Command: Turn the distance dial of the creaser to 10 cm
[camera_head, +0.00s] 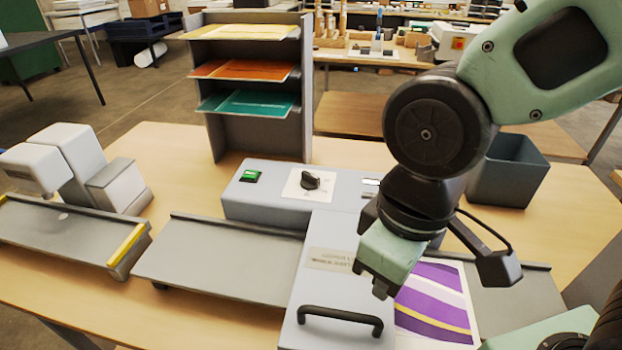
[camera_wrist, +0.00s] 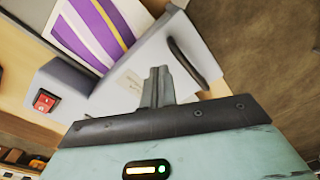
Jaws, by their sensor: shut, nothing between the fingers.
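A blue-grey machine (camera_head: 262,203) stands mid-table. A black dial (camera_head: 311,181) sits on a white plate on its top; the plate's marks are too small to read, so I cannot tell the dial's setting. I cannot confirm that this machine is the creaser. My gripper (camera_head: 381,287) is in front and to the right of the dial, apart from it, above the machine's right side near the purple sheet. In the wrist view, my gripper (camera_wrist: 157,87) has its fingers together with nothing between them. The dial does not show clearly in the wrist view.
A green switch (camera_head: 250,176) is left of the dial. A black handle (camera_head: 340,319) is at the front, and a purple striped sheet (camera_head: 435,302) lies right of it. A red switch (camera_wrist: 45,100) shows in the wrist view. A paper rack (camera_head: 213,130) and dark bin (camera_head: 512,175) stand behind.

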